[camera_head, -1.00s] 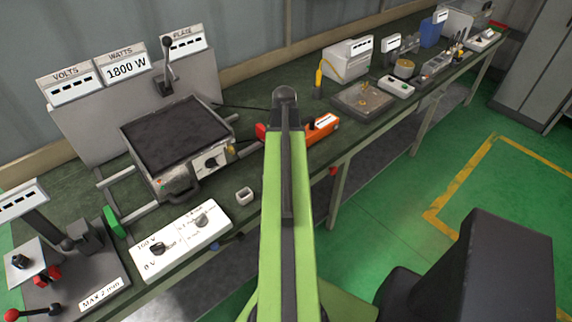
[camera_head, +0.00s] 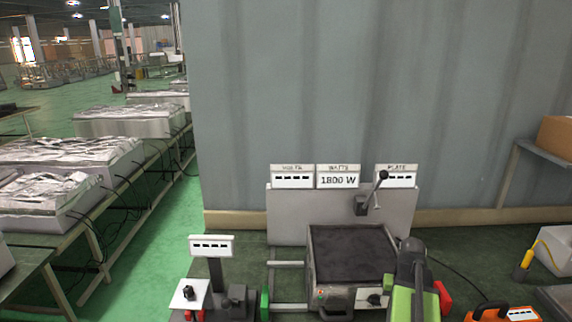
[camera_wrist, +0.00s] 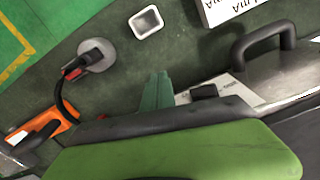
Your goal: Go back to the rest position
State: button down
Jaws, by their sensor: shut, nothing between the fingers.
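My gripper (camera_wrist: 157,90) shows in the wrist view as two dark green fingers, closed together with nothing between them. They are over the dark green bench top, beside the hot plate's front. My own green arm fills the bottom of that view. In the head view my arm stands at the lower right, in front of the hot plate (camera_head: 348,250), and my gripper cannot be made out. The hot plate's black handle (camera_wrist: 262,42) shows at the right of the wrist view, apart from the fingers.
A small white tray (camera_wrist: 146,22) and a grey disc (camera_wrist: 97,56) with a cable lie on the bench. An orange device (camera_head: 500,313) is at the lower right. A lever (camera_head: 375,190) rises behind the hot plate. A lettered white box (camera_wrist: 228,8) is nearby.

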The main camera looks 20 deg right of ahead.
jog(key=w+a+n, duration=0.2)
jog(key=w+a, duration=0.1)
jog(key=a, duration=0.9)
jog(key=w+a+n, duration=0.2)
jog(key=w+a, duration=0.1)
jog(key=a, duration=0.9)
jog(key=w+a+n, duration=0.2)
jog(key=a, duration=1.1)
jog(key=shift+w+n, duration=0.3)
jog(key=shift+w, duration=0.1)
